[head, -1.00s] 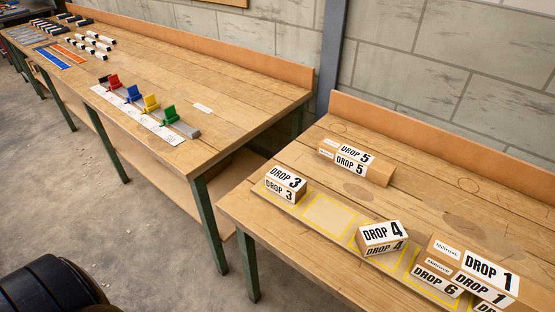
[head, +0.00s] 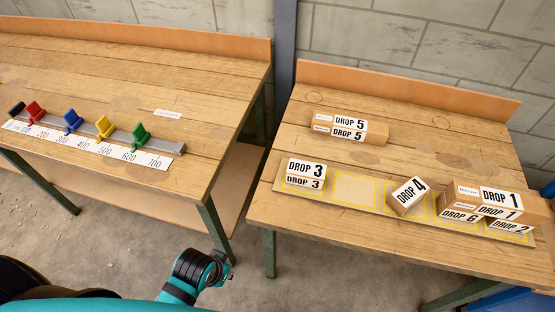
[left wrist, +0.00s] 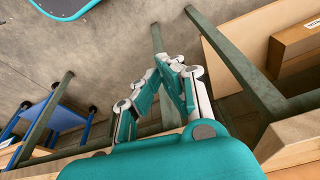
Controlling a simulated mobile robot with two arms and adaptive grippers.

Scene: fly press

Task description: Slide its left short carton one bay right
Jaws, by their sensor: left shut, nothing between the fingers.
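The left short carton, DROP 3 (head: 305,174), stands in the leftmost yellow-outlined bay of a long board (head: 356,190). The bay to its right is empty. Another short carton, DROP 4 (head: 408,196), sits turned askew around the third bay. DROP 6 (head: 459,216) and DROP 2 (head: 510,226) stand in the bays at the right, with the long carton DROP 1 (head: 490,200) lying across their tops. My left gripper (left wrist: 170,66) is shut and empty in the left wrist view, below table height and away from the cartons. My right gripper is not in view.
A long carton, DROP 5 (head: 350,128), lies behind the board. A second table (head: 120,85), at left, holds a numbered scale (head: 90,146) with coloured clamps. A gap separates the tables. The right table's (head: 290,215) front-left corner is clear.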

